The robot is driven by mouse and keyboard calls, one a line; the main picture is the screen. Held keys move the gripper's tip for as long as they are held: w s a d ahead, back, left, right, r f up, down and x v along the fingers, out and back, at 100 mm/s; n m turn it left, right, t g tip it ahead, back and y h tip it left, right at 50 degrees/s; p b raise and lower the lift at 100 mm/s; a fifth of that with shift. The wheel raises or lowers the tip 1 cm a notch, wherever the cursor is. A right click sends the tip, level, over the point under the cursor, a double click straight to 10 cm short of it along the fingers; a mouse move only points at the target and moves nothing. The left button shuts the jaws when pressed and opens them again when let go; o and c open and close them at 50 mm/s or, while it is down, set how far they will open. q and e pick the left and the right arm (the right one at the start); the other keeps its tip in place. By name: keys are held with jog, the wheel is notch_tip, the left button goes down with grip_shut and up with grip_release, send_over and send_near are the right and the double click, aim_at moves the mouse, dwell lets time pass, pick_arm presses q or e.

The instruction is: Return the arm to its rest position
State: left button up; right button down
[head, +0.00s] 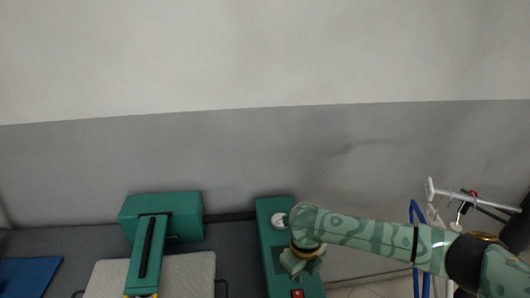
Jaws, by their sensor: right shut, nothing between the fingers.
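My right arm comes in from the right edge, with a green patterned sleeve-like surface. Its gripper (300,265) points down over the green control box (272,210) at the bottom centre. The gripper is shut and holds nothing. Its fingertips are hard to make out against the box. Whether it touches the box, I cannot tell. My left gripper is not in the head view.
A white round gauge (279,219) and a red button (297,293) are on the box. At left are a green press head with an arm (160,205), a pale pad (200,275) and a blue cloth (28,275). A white rack (440,190) stands at right.

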jog(key=s+a+m+t+y, duration=0.45)
jog(key=s+a+m, duration=0.45)
jog(key=a+m, duration=0.25)
jog(key=s+d+r+m+t+h, duration=0.1)
jog(key=s+d+r+m+h, duration=0.2)
jog(key=d+m, duration=0.6)
jog(key=s+d+r+m+t+h, duration=0.1)
jog(key=s+d+m+h, duration=0.25)
jog(key=d+m, duration=0.5)
jog(key=s+d+r+m+h, duration=0.1)
jog(key=s+d+m+h, duration=0.4)
jog(key=d, duration=0.6)
jog(key=s+a+f+m+g+y+b, duration=0.1)
jog(key=s+a+f+y+b, duration=0.15)
jog(key=f, duration=1.25)
jog(key=s+a+f+m+g+y+b, duration=0.1)
jog(key=a+f+g+y, duration=0.15)
jog(key=f, duration=1.35)
jog(key=s+f+m+g+y+b, duration=0.2)
jog(key=s+f, duration=1.4)
jog(key=s, duration=0.3)
jog(key=shift+s+d+f+m, duration=0.15)
jog(key=shift+f+m, duration=0.15)
jog(key=shift+f, duration=0.1)
